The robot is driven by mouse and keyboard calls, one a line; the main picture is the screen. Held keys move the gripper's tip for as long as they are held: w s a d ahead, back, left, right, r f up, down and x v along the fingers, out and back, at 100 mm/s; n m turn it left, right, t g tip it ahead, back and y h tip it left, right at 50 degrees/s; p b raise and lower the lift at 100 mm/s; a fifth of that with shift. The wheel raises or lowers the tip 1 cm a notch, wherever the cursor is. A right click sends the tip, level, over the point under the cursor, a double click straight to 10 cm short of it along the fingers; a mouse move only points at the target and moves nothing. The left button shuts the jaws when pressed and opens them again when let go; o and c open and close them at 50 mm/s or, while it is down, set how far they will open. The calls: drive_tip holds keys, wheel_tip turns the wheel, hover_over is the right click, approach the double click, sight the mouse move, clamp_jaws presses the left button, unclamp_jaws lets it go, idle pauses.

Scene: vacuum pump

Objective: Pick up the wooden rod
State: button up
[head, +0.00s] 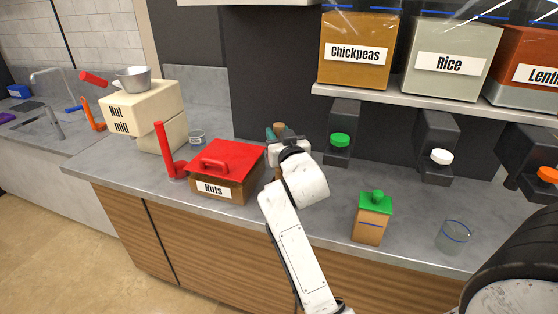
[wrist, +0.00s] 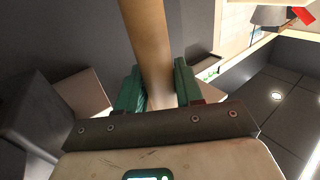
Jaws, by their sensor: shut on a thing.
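The wooden rod (wrist: 148,40) is a smooth light-brown cylinder between the green fingers of my gripper (wrist: 158,88) in the wrist view. The fingers are shut on it from both sides. One end of the rod runs out of the top of that view. In the head view the rod's top end (head: 279,127) shows just above my gripper (head: 272,134), behind the red-lidded Nuts box. My wrist and arm hide most of the rod there, so I cannot tell whether its lower end touches the counter.
The Nuts box (head: 228,170) stands close left of my arm, with a red lever (head: 164,150) and the nut mill (head: 145,105) beyond. Dispensers (head: 342,135) hang under the shelf at right. A green-capped carton (head: 371,218) and a glass (head: 455,237) stand on the right counter.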

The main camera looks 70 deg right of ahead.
clamp_jaws()
